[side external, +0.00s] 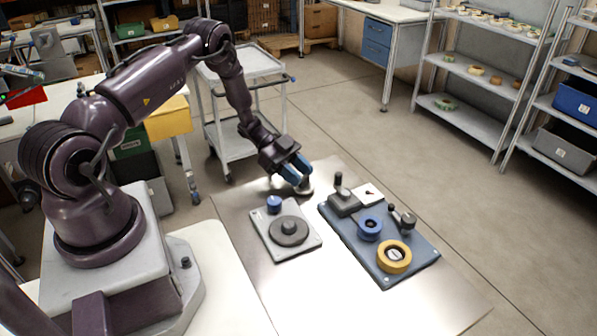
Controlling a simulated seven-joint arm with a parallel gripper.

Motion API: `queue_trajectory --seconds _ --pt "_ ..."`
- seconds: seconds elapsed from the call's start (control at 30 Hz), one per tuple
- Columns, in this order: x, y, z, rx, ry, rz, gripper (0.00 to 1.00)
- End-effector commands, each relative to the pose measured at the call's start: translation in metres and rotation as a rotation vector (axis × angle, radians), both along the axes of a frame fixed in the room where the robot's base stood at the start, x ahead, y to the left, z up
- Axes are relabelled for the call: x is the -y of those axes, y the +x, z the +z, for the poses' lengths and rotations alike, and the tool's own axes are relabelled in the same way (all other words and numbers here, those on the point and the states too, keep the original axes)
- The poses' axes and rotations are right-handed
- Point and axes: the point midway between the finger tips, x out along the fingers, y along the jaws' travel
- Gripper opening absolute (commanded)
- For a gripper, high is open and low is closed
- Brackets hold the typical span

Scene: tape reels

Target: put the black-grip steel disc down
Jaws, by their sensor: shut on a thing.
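My gripper (296,174), with blue fingers, points down over the far part of the steel table. It is shut on the black-grip steel disc (304,190). Only part of the disc's pale metal shows below the fingertips, and its black grip is hidden between the fingers. The disc is at or just above the table top; I cannot tell whether it touches. It is beyond the light grey plate and left of the blue-grey board.
The blue-grey board (398,277) bears a blue reel (370,228), a yellow reel (394,257) and black-handled parts (344,198). The table's near part (350,308) is clear.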

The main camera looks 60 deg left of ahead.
Motion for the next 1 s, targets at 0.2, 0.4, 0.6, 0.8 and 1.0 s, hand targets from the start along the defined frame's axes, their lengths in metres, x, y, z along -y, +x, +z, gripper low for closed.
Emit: queue_trajectory --seconds 0.2,0.4,0.6,0.8,1.0 --pt "0.0 0.0 -0.002 0.0 0.0 0.0 0.61" --pt "0.0 0.0 -0.002 0.0 0.0 -0.001 0.61" --pt "-0.009 -0.003 0.005 0.0 0.001 0.001 0.61" --pt "-0.044 -0.017 0.02 0.002 0.003 0.002 0.61" --pt "-0.079 -0.032 0.036 0.0 0.001 0.002 0.61"
